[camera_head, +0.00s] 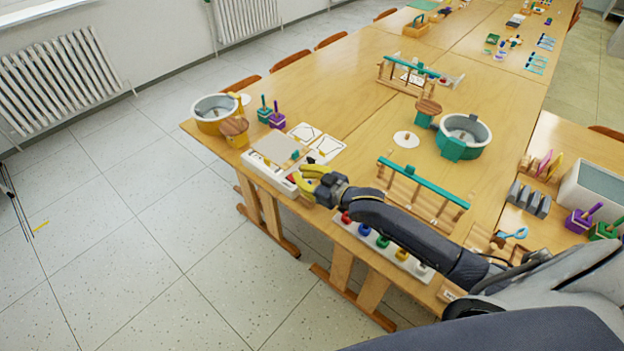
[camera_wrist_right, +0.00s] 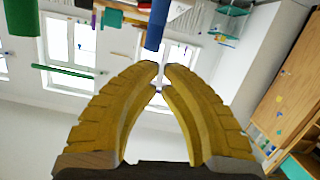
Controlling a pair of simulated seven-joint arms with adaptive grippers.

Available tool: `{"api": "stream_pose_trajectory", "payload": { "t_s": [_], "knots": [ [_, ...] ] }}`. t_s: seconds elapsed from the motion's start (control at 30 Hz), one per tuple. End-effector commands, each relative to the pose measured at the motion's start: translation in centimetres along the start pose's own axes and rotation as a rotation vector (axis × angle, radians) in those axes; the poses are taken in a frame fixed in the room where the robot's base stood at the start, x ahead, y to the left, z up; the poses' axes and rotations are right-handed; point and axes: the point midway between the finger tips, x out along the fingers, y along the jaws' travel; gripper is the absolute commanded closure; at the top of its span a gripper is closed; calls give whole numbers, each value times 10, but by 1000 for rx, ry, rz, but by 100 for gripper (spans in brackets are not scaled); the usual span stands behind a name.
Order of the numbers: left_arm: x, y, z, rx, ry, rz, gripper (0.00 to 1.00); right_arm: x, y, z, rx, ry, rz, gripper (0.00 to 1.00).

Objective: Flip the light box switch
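The light box (camera_head: 262,172), a low white box with a beige top panel, sits at the near left edge of the long table. A small red part (camera_head: 291,178) shows on its right end, which may be the switch; it is too small to tell its position. My right gripper (camera_head: 301,178), with curved yellow fingers, is at that right end, beside the red part. I cannot tell whether it touches. In the right wrist view its fingertips (camera_wrist_right: 161,67) come together almost fully, with nothing held between them. My left gripper is not in view.
A wooden rack with a teal bar (camera_head: 422,183) and a row of coloured knobs (camera_head: 383,242) stand near my right arm. A round grey tub (camera_head: 215,108), a teal tub (camera_head: 465,130) and white cards (camera_head: 318,143) lie beyond.

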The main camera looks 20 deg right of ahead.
Motion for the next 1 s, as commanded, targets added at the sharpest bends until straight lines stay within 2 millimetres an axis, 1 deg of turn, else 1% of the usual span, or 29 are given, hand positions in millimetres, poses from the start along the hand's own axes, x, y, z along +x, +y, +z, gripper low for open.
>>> {"api": "stream_pose_trajectory", "payload": {
  "t_s": [0.03,0.1,0.2,0.4,0.6,1.0],
  "knots": [
    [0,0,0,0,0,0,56,-9,0,1,-1,-2,-1,100],
    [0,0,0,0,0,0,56,-18,0,0,0,-1,-1,100],
    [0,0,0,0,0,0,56,-28,0,0,0,0,0,100],
    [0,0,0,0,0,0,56,-39,1,-1,0,2,0,100],
    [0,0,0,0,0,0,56,-42,1,-1,0,2,0,100],
    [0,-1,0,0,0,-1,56,-39,0,-2,4,3,2,100]
  ]
}}
